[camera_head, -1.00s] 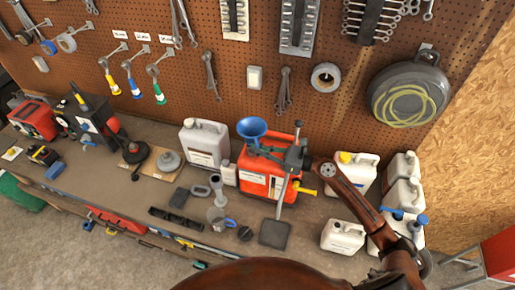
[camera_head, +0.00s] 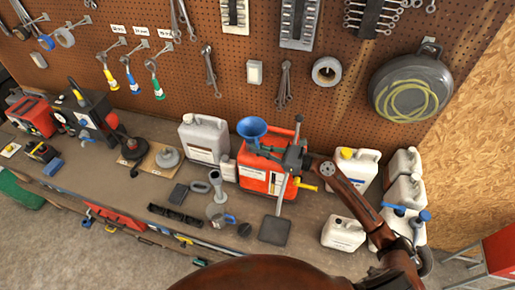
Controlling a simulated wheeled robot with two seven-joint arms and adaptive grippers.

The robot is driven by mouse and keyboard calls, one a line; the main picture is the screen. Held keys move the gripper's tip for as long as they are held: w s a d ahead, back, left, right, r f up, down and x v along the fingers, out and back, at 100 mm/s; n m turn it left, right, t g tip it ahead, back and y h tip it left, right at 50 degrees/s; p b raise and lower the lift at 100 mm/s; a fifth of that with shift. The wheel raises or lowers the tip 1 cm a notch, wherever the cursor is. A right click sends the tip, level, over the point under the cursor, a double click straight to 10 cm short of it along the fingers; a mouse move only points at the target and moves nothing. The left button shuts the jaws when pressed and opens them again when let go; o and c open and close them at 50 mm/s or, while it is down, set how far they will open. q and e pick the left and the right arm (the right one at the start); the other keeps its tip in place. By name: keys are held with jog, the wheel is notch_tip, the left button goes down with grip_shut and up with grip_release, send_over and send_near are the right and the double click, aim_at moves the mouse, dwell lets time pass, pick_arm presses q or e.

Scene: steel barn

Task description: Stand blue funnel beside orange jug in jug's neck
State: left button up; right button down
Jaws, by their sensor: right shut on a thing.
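The orange jug (camera_head: 262,177), with a white label, stands on the bench at mid-picture. The blue funnel (camera_head: 252,128) is upright, wide mouth up, over the jug's upper left part. Its lower end is hidden, so I cannot tell how deep it sits in the neck. My right gripper (camera_head: 279,155) reaches across the jug's top from the right, with its dark fingers shut on the funnel's lower part, as far as I can see. The fingertips are small and partly lost against the jug. My left gripper is not in view.
White canisters (camera_head: 344,234) stand to the right, and a grey canister (camera_head: 203,139) to the left. A thin upright rod (camera_head: 280,195) and a dark square plate (camera_head: 275,230) are in front of the jug. A tool-hung pegboard (camera_head: 225,100) rises behind the bench.

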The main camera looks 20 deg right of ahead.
jog(key=c, duration=2)
grip_release()
jog(key=shift+f, duration=0.1)
jog(key=shift+d, duration=0.1)
jog(key=v, duration=1.2)
